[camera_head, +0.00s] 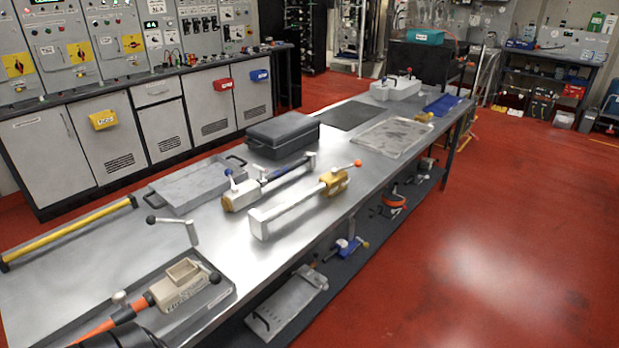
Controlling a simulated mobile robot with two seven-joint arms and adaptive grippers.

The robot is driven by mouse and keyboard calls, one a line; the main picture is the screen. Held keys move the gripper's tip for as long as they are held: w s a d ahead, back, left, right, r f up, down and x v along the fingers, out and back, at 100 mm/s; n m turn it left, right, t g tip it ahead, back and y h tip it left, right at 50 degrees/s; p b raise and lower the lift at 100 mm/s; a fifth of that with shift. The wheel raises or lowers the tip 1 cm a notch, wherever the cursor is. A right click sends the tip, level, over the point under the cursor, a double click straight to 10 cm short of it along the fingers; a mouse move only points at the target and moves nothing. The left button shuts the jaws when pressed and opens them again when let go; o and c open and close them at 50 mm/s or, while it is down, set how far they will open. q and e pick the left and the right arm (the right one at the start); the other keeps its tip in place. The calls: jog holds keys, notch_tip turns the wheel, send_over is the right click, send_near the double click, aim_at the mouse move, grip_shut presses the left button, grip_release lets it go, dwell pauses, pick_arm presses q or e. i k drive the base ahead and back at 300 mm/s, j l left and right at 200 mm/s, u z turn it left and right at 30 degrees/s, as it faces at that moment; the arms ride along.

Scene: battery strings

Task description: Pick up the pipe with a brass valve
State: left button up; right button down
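A pale metal pipe (290,208) lies slantwise on the steel workbench (225,245). Its near end is a squared white block, and its far right end carries a brass-coloured valve body (335,182) with an orange knob (357,163). Just behind it lies a similar tool (240,194) with a white and brass-coloured body, a blue-tipped lever and a dark blue shaft. Neither of my grippers can be made out in the head view, and nothing is seen holding the pipe.
A grey tray (182,205) and a black case (283,128) stand behind the pipe. A beige tool (180,285) lies in a dark tray at the front left, near a yellow bar (70,232). A dark shape fills the bottom edge. Bare steel lies in front of the pipe.

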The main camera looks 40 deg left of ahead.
aim_at(329, 184)
jog(key=i+u, duration=0.25)
jog(key=i, duration=0.3)
jog(key=i+l+u, duration=0.25)
jog(key=i, duration=0.3)
jog(key=i+l+u, duration=0.3)
jog(key=i, duration=0.2)
jog(key=i+j, duration=0.05)
jog(key=j, duration=0.05)
